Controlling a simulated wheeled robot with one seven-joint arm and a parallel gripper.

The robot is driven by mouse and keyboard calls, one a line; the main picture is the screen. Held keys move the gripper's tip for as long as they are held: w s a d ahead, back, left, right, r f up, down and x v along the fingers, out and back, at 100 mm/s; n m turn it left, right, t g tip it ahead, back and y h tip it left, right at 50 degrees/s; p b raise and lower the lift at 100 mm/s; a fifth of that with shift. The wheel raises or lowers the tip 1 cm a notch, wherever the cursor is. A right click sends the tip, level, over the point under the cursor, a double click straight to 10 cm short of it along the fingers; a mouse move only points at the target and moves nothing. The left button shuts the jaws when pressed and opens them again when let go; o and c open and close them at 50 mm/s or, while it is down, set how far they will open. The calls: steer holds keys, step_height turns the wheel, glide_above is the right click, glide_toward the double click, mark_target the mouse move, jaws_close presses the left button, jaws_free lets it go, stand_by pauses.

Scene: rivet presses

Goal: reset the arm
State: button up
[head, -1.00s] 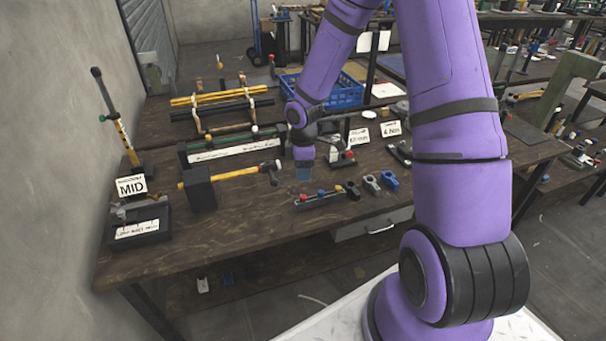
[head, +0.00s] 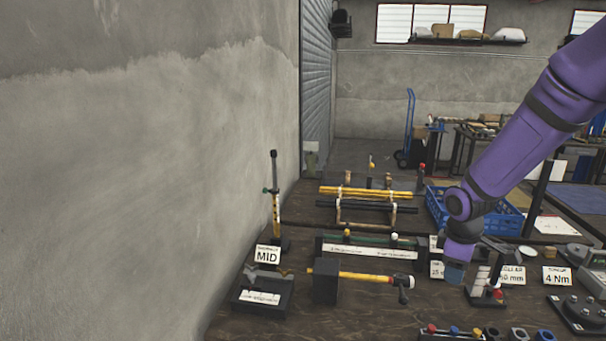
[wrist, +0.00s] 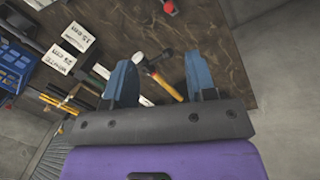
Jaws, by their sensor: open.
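My purple arm (head: 520,135) reaches in from the right in the head view. My gripper (head: 455,272) hangs above the wooden bench (head: 225,322), near small white signs. In the wrist view my gripper (wrist: 160,80) shows two blue fingers set wide apart with nothing held between them. Behind the fingers, a hammer with a yellow handle (wrist: 166,88) lies below on the bench. In the head view the hammer (head: 365,277) rests in a black block (head: 325,282), left of my gripper.
A blue crate (head: 510,222) stands behind my gripper. A rack with yellow and black bars (head: 365,192) is at the back. An upright yellow lever tool (head: 275,212) stands by the "MID" sign (head: 267,254) near the grey wall (head: 150,150). A "4 Nm" sign (head: 556,277) is at right.

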steer(key=s+a+r+m+t, duration=0.1)
steer(key=s+r+m, duration=0.2)
steer(key=s+r, duration=0.5)
steer(key=s+a+r+m+t+y, duration=0.1)
steer(key=s+a+r+m+t, duration=0.1)
steer(key=s+r, duration=0.6)
steer(key=s+a+r+m+t, duration=0.1)
steer(key=s+a+r+m, duration=0.1)
steer(key=s+r+m, duration=0.3)
steer(key=s+r, duration=0.2)
steer(key=s, duration=0.2)
steer(key=shift+r, duration=0.4)
steer(key=shift+w, duration=0.1)
